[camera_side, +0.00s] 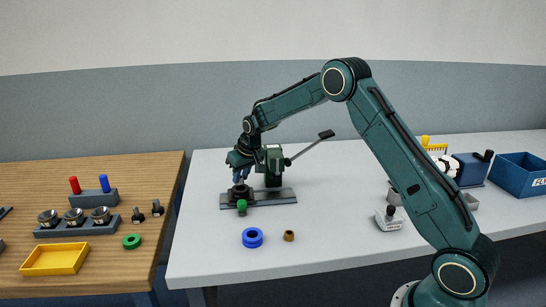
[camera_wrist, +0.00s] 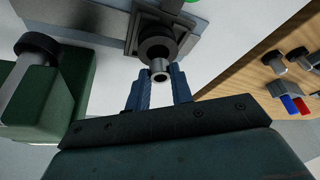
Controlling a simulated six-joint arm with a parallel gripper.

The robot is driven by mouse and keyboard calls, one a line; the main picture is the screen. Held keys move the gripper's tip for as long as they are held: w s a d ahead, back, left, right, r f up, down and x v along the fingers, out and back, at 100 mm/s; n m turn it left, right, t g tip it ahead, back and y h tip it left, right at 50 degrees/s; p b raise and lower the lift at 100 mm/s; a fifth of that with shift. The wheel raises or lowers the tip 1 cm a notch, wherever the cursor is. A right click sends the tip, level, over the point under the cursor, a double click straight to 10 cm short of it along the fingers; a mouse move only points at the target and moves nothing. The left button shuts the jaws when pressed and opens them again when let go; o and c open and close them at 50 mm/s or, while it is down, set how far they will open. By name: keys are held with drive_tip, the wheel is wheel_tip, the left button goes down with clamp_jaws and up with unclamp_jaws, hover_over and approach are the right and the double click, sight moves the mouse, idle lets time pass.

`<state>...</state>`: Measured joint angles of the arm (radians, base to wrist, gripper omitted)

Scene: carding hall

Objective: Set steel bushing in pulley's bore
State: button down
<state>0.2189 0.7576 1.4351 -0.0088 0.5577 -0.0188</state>
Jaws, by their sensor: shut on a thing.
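My gripper (camera_side: 241,177) points down over the black pulley (camera_side: 241,191), which sits on the left part of the grey base plate (camera_side: 274,196) of a green press. In the wrist view the blue fingers (camera_wrist: 160,84) are shut on the steel bushing (camera_wrist: 160,75), a short bright tube with its open end showing. The pulley (camera_wrist: 157,40) is just beyond the bushing, with its dark bore facing me. The bushing overlaps the pulley's near edge in this view, a little off the bore's middle. I cannot tell whether they touch. The side view hides the bushing.
The press column (camera_side: 273,160) and its lever (camera_side: 311,146) stand close right of my gripper. A green knob (camera_side: 241,205) fronts the plate. A blue ring (camera_side: 252,238) and a brass bushing (camera_side: 289,236) lie in front.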

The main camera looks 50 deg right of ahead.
sight(243, 187)
drive_tip(key=shift+f, duration=1.35)
drive_tip(key=shift+s+f, duration=0.2)
drive_tip(key=shift+f, duration=0.6)
drive_tip(key=c, duration=1.2)
unclamp_jaws()
drive_tip(key=shift+a, duration=0.1)
drive_tip(key=shift+c, duration=0.2)
drive_tip(key=shift+a+r, duration=0.15)
drive_tip(key=shift+r, duration=0.55)
drive_tip(key=v, duration=1.2)
drive_tip(key=shift+w+d, duration=0.2)
